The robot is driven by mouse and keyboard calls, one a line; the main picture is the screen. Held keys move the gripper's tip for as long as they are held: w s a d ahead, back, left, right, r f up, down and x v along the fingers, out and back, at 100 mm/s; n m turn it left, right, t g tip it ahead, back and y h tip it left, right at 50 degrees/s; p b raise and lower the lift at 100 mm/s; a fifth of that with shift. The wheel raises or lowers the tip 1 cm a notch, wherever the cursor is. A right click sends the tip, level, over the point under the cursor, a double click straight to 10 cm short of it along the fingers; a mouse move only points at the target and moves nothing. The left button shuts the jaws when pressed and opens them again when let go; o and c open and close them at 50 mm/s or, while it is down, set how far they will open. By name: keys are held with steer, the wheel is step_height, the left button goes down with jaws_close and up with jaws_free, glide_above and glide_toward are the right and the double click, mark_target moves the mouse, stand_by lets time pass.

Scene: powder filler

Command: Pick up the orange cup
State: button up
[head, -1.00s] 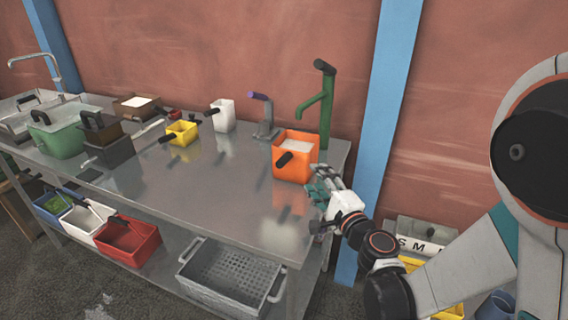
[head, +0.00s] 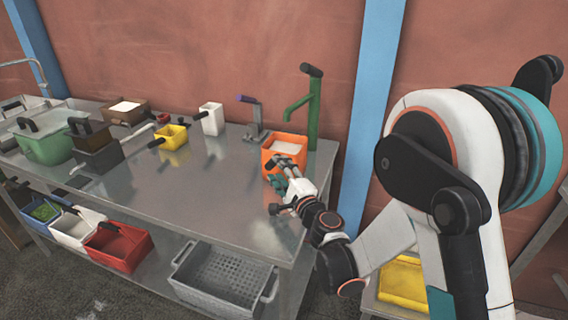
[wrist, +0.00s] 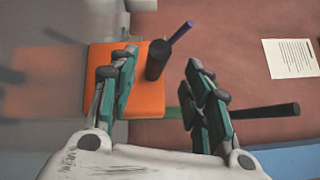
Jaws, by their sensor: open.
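The orange cup (head: 284,147) is a square orange container with white contents and a dark handle, standing on the metal table near its right end. In the wrist view the orange cup (wrist: 146,98) lies past the left finger, and its dark handle (wrist: 158,60) stands out between the two fingers. My gripper (head: 285,172) is at the near side of the cup and covers part of it. My gripper (wrist: 160,85) is open, with its fingers wide apart and nothing held between them.
A green tap (head: 313,105) and a grey stand with a purple tip (head: 254,120) are just behind the cup. A white cup (head: 211,118) and a yellow cup (head: 173,137) stand farther left. The table (head: 190,195) is clear in front.

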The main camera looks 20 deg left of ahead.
mark_target(271, 163)
steer(key=b+x, duration=0.1)
steer(key=x, duration=0.3)
steer(key=shift+s+a+f+b, duration=0.1)
steer(key=shift+a+f+b, duration=0.1)
steer(key=shift+a+b, duration=0.2)
steer(key=shift+w+a+r, duration=0.1)
steer(key=shift+w+a, duration=0.1)
steer(key=shift+w, duration=0.05)
steer(key=shift+c, duration=0.4)
jaws_close()
